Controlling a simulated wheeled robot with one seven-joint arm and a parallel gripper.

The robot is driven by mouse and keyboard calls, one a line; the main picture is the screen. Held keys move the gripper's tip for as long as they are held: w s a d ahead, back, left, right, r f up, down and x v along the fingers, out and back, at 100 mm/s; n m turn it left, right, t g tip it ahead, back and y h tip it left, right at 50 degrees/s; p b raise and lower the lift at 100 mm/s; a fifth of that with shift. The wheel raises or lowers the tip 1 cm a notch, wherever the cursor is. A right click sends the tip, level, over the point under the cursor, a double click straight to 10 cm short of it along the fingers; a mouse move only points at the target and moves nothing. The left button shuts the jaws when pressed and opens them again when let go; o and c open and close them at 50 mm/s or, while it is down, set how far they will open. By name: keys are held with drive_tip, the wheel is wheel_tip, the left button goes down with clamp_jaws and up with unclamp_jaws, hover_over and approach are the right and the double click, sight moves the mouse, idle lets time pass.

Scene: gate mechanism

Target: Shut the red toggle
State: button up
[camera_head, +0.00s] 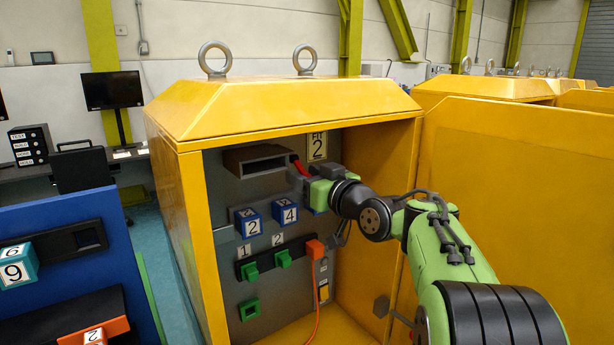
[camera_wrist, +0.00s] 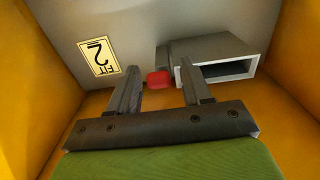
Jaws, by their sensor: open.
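The red toggle (camera_head: 301,168) is at the right end of a grey rectangular housing (camera_head: 258,161) on the back panel of the yellow cabinet. In the head view it is partly hidden by my gripper (camera_head: 299,178), which is in front of the panel. In the wrist view the red toggle (camera_wrist: 159,79) appears between the two fingers of my gripper (camera_wrist: 160,68), beside the housing (camera_wrist: 222,62). My gripper is open, with a gap on both sides of the toggle. I cannot tell whether its fingertips reach past the toggle.
A "FIT 2" plate (camera_head: 317,146) is right of the toggle. Below are two blue numbered cubes (camera_head: 248,223), green blocks (camera_head: 249,272) and an orange plug (camera_head: 315,249) with a hanging cable.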

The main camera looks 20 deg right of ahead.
drive_tip(key=shift+c, duration=0.3)
clamp_jaws()
drive_tip(key=r+g+p, duration=0.1)
drive_tip(key=p, duration=0.3)
drive_tip(key=shift+s+r+g, duration=0.15)
drive_tip(key=shift+r+g, duration=0.15)
drive_tip(key=p, duration=0.1)
drive_tip(key=g+p, duration=0.1)
drive_tip(key=p, duration=0.1)
drive_tip(key=shift+s+r+h, duration=0.1)
drive_tip(key=shift+r+h, duration=0.15)
drive_tip(key=shift+h, duration=0.05)
drive_tip(key=shift+g+p, duration=0.7)
drive_tip(key=shift+p, duration=0.55)
drive_tip(key=shift+f, duration=0.1)
drive_tip(key=shift+o, duration=0.3)
unclamp_jaws()
drive_tip(key=shift+s, duration=0.1)
